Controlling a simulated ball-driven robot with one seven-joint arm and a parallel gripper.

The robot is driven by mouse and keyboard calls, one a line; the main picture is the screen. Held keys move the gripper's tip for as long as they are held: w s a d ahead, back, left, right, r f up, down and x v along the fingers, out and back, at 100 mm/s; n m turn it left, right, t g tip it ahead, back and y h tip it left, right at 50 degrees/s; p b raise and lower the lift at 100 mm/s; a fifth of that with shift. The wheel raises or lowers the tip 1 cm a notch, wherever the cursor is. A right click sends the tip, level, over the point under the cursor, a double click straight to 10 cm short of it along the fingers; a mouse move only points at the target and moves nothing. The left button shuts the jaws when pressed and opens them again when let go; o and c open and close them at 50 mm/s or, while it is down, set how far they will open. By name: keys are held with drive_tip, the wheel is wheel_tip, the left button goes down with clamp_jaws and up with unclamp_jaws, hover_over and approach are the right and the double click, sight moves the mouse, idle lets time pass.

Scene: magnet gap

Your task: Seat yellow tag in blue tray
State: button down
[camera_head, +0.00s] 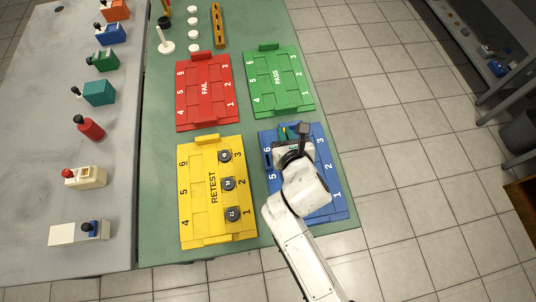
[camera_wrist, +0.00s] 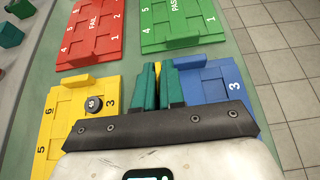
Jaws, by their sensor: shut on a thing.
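My gripper (camera_wrist: 158,86) has green fingers and is shut on the yellow tag (camera_wrist: 158,70), whose thin edge shows between the fingertips in the wrist view. In the head view my gripper (camera_head: 288,133) is over the far end of the blue tray (camera_head: 331,181), near its far-left part. My arm covers much of the blue tray's middle and left side. The blue tray also shows in the wrist view (camera_wrist: 207,86), just right of the fingers. I cannot tell whether the tag touches the tray.
A yellow RETEST tray (camera_head: 199,224) with round black pieces along its right column stands left of the blue tray. A red FAIL tray (camera_head: 204,116) and green PASS tray (camera_head: 278,98) lie farther back. Several coloured fixtures stand on the grey table (camera_head: 115,180) at left.

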drive_tip(key=a+f, duration=0.1)
drive_tip(key=s+a+f+b, duration=0.1)
drive_tip(key=f, duration=0.1)
drive_tip(key=s+a+f, duration=0.1)
drive_tip(key=f, duration=0.1)
drive_tip(key=shift+a+f+b, duration=0.1)
drive_tip(key=shift+a+b, duration=0.2)
drive_tip(key=shift+b, duration=0.1)
drive_tip(key=f, duration=0.2)
drive_tip(key=f+b, duration=0.1)
drive_tip(key=shift+s+a+f, duration=0.1)
drive_tip(key=shift+s+a, duration=0.05)
drive_tip(key=shift+a, duration=0.15)
drive_tip(key=shift+s+d+f, duration=0.1)
drive_tip(key=shift+f, duration=0.4)
drive_tip(key=c, duration=1.5)
unclamp_jaws()
drive_tip(key=shift+f, duration=0.1)
drive_tip(key=shift+o, duration=1.4)
drive_tip(key=shift+r, duration=0.25)
